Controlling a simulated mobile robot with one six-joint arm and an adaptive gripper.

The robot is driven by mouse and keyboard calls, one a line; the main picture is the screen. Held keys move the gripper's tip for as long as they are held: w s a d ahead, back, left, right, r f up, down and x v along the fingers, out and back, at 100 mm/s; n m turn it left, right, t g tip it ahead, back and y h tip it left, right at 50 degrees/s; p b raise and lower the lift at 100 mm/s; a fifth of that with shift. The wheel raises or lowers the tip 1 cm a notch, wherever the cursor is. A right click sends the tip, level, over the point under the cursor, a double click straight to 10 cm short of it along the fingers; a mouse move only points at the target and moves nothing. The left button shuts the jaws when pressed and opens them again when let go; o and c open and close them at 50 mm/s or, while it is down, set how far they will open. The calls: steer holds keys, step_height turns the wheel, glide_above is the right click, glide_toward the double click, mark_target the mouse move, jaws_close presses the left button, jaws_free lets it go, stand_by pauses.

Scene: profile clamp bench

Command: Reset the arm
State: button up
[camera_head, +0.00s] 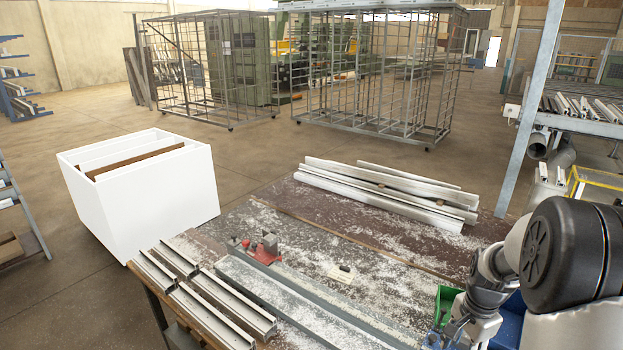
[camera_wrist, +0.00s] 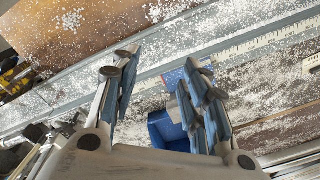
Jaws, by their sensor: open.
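My gripper (camera_wrist: 160,85) is open in the wrist view, its two blue-grey fingers spread apart with nothing between them. The fingers are above the bench, and a blue bin (camera_wrist: 168,130) shows below and between them. In the head view my gripper (camera_head: 442,335) is low at the right, beside a green bin (camera_head: 447,303) and partly cut off by the lower picture edge. My arm is folded at the right side, over the right end of the bench.
The workbench (camera_head: 330,235) is strewn with white chips. It carries a red clamp (camera_head: 266,249), a small pale block (camera_head: 342,273), long profiles (camera_head: 390,192) at the back and short profiles (camera_head: 205,305) at the front left. A white box (camera_head: 140,190) stands left of it.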

steer(key=s+a+r+n+t+b, duration=0.2)
steer(key=s+a+r+n+b, duration=0.5)
steer(key=a, duration=0.4)
steer(key=s+a+n+t+b, duration=0.1)
steer(key=s+a+n+b, duration=0.2)
steer(key=s, duration=0.4)
steer(key=s+a+f+n+t+b, duration=0.1)
steer(key=s+a+n+b, duration=0.3)
steer(key=s+a, duration=0.2)
steer(key=shift+s+n, duration=0.4)
steer(key=shift+s, duration=0.7)
steer(key=shift+c, duration=0.5)
